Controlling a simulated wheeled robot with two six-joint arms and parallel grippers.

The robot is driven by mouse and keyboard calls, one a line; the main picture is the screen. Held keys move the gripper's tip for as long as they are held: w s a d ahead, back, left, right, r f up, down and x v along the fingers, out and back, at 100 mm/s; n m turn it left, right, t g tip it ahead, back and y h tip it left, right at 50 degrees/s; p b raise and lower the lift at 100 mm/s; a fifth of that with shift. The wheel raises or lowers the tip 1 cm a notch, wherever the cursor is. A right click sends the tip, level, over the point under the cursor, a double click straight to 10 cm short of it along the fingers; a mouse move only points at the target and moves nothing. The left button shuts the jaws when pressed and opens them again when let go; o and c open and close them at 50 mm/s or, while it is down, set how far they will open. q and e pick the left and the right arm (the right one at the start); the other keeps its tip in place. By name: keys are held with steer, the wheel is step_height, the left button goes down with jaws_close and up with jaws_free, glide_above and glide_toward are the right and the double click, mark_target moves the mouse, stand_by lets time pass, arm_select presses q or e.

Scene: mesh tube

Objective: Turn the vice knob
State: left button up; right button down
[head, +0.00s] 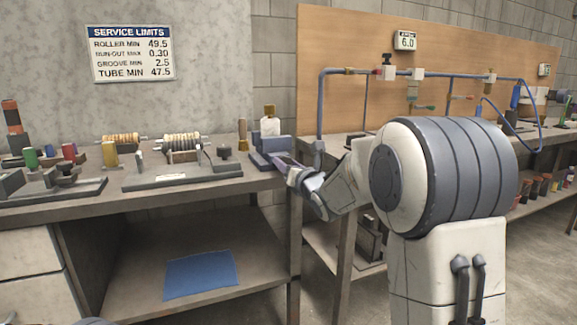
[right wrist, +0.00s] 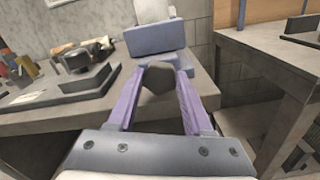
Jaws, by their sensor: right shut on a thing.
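The blue vice (head: 265,146) stands at the right end of the left bench, with a pale block and a brass-coloured top above it. In the right wrist view the vice (right wrist: 155,40) is just beyond my fingertips. My right gripper (head: 284,164) reaches its near side. In the right wrist view my right gripper's purple fingers (right wrist: 160,72) are shut on the dark, many-sided vice knob (right wrist: 157,84), one finger on each side. In the head view I cannot make out the knob behind the fingers. My left gripper is not in view.
A flat fixture (head: 182,178) with rollers lies left of the vice on the bench (head: 225,193). Another dark tray (head: 55,193) with coloured pieces is farther left. A second bench with blue piping (head: 435,75) stands to the right, across a gap. A blue sheet (head: 201,275) lies on the lower shelf.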

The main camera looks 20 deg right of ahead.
steer(key=n+p, duration=0.2)
steer(key=n, duration=0.7)
steer(key=n+p, duration=0.2)
steer(key=n, duration=0.8)
steer(key=n+p, duration=0.3)
steer(key=n, duration=0.6)
steer(key=shift+a+f+n, duration=0.15)
steer(key=shift+f+n, duration=0.25)
stand_by(1.1)
stand_by(0.4)
